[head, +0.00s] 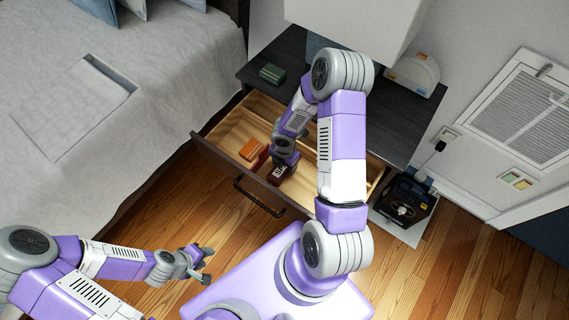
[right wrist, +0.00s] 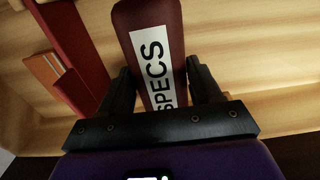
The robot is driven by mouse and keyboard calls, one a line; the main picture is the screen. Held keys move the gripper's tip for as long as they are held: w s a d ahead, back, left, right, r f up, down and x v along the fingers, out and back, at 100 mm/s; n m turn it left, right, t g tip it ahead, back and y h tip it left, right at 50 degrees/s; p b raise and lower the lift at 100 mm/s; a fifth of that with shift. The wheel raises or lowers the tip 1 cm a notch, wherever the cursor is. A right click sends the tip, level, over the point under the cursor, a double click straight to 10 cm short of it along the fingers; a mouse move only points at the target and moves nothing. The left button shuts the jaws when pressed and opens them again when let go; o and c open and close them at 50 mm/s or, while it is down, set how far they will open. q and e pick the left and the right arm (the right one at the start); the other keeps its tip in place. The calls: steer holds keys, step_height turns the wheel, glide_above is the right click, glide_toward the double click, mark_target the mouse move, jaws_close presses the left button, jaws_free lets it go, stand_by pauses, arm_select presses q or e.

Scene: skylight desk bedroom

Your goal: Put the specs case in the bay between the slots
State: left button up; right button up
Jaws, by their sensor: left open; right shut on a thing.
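The specs case (right wrist: 150,40) is dark red with a white label reading SPECS. My right gripper (right wrist: 158,88) is shut on it, one finger on each side. In the head view the case (head: 279,174) is inside the open drawer (head: 222,148), near its front wall; I cannot tell whether it touches the floor. A red walled piece (right wrist: 78,45) lies left of the case in the right wrist view, apart from it. Which part of the drawer is the bay is unclear, as my arm hides much of it. My left gripper (head: 205,266) is open and empty, outside the drawer over the wood floor.
An orange block (head: 252,149) lies in the drawer left of the case. The drawer's front has a dark handle (head: 258,199). A bed (head: 90,110) stands left, and a black device (head: 405,203) right.

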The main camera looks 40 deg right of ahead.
steer(key=shift+f+b, duration=0.4)
steer(key=shift+f, duration=0.05)
steer(key=shift+f+b, duration=0.6)
steer(key=shift+f, duration=0.6)
stand_by(0.6)
steer(key=o, duration=1.1)
steer(key=shift+c, duration=1.4)
steer(key=shift+r, duration=0.1)
steer(key=shift+r+p, duration=5.4)
steer(key=shift+r, duration=0.3)
